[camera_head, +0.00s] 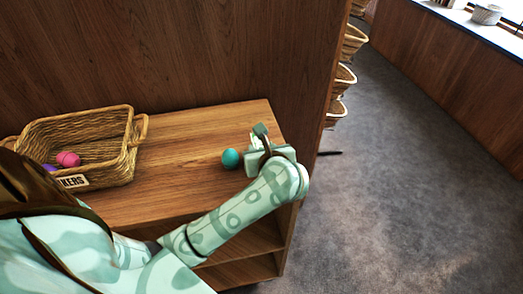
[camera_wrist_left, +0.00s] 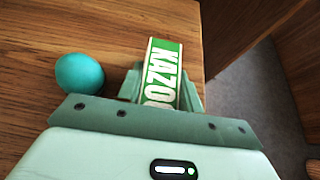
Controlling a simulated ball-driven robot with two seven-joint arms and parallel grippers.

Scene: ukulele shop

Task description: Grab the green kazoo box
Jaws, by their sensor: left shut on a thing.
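The green kazoo box (camera_wrist_left: 162,65), with white "KAZOO" lettering, lies between the fingers of my left gripper (camera_wrist_left: 163,90) in the left wrist view. My left gripper is shut on it, near the right edge of the wooden shelf top. In the head view my left gripper (camera_head: 262,145) is above the shelf's right end, and the box is mostly hidden by the gripper there. I cannot tell whether the box still touches the wood. My right gripper is not in view.
A teal egg shaker (camera_head: 230,158) sits just left of my left gripper. A wicker basket (camera_head: 132,150) with pink and purple eggs stands at the left of the shelf top (camera_head: 190,130). A tall wooden panel (camera_head: 200,50) rises behind. Grey floor (camera_head: 400,180) is open to the right.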

